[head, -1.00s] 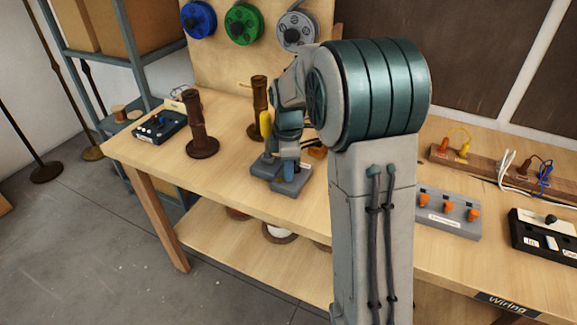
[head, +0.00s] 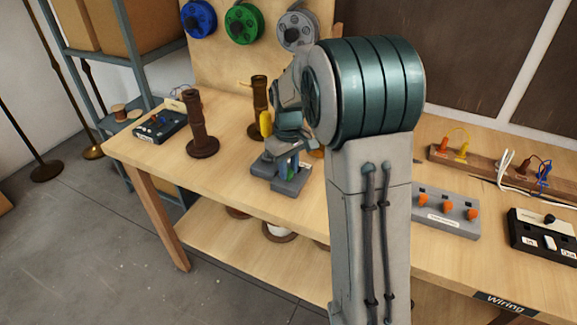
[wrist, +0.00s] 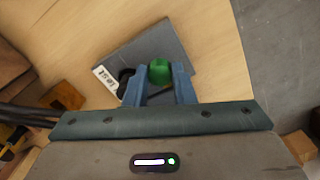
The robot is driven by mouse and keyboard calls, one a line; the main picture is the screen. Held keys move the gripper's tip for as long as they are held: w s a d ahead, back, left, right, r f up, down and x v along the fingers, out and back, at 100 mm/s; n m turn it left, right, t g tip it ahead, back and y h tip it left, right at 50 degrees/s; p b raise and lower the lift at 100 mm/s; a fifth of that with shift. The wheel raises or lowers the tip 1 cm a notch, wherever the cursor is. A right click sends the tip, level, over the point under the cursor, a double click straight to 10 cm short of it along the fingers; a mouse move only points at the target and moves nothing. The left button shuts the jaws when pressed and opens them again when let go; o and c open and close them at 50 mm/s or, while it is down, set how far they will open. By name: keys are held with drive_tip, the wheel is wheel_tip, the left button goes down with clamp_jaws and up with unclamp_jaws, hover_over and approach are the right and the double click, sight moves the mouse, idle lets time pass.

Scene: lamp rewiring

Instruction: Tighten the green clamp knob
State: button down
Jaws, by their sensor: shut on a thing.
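The green clamp knob (wrist: 160,72) stands on a grey block (wrist: 163,41) with a white label on its edge. In the wrist view it sits between the two fingertips of my gripper (wrist: 161,80), which is shut on it. A dark knob (wrist: 126,75) is just left of it, partly behind the left finger. My arm hides part of the clamp area.
Brown turned posts (head: 201,125) stand left and behind. A black box (head: 160,125) is at the table's left end. A grey panel with orange knobs (head: 446,213) and a black box (head: 545,238) lie to the right. Bare tabletop (head: 230,155) shows around the block.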

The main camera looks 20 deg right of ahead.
drive_tip(key=m, duration=0.4)
drive_tip(key=shift+m, duration=0.3)
drive_tip(key=m, duration=0.3)
drive_tip(key=shift+m+p, duration=0.3)
drive_tip(key=shift+p, duration=0.05)
drive_tip(key=m, duration=0.3)
drive_tip(key=shift+r+m+p, duration=0.1)
drive_tip(key=shift+m+p, duration=0.5)
drive_tip(key=shift+m, duration=1.5)
drive_tip(key=c, duration=1.2)
unclamp_jaws()
drive_tip(key=shift+a, duration=0.1)
